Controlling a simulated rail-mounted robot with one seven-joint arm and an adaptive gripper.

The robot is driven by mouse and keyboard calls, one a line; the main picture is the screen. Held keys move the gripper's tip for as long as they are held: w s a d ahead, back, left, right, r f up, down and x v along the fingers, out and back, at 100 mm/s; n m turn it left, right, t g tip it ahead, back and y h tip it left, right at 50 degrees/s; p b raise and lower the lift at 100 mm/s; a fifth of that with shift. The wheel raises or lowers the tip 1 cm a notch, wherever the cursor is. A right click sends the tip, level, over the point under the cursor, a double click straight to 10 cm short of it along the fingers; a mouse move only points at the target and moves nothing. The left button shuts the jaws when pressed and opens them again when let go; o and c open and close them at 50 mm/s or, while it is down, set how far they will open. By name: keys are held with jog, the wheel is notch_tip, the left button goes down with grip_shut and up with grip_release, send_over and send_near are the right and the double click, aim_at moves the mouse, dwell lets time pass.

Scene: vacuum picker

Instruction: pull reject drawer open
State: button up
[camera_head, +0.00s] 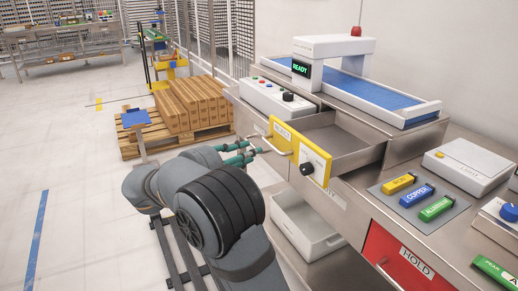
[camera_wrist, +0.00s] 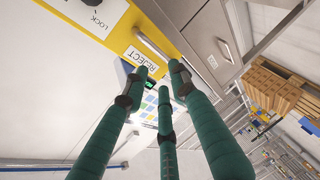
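The reject drawer has a yellow front (camera_head: 285,133) and stands pulled out of the steel cabinet, its grey inside (camera_head: 340,139) bare. In the wrist view its yellow front (camera_wrist: 122,40) carries a REJECT label and a metal bar handle (camera_wrist: 153,47). The handle also shows in the head view (camera_head: 279,151). My gripper (camera_head: 251,151) has three green fingers and is just in front of the handle. In the wrist view the fingertips (camera_wrist: 158,80) stand apart with nothing between them, and the handle lies beyond them. Whether any finger touches it is unclear.
A white panel with a black LOCK knob (camera_head: 307,168) is beside the handle. A red HOLD drawer (camera_head: 395,258) is at lower right, and a white bin (camera_head: 305,226) sits below. Cartons on a pallet (camera_head: 190,106) stand behind my arm. The floor at left is clear.

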aim_at(270, 146)
jog(key=v, duration=0.2)
jog(key=shift+s+a, duration=0.2)
jog(key=shift+s, duration=0.1)
jog(key=shift+w+d, duration=0.1)
jog(key=x, duration=1.1)
jog(key=shift+w+d, duration=0.1)
jog(key=shift+w, duration=0.05)
jog(key=shift+w+d, duration=0.25)
jog(key=shift+d, duration=0.1)
jog(key=shift+f, duration=0.2)
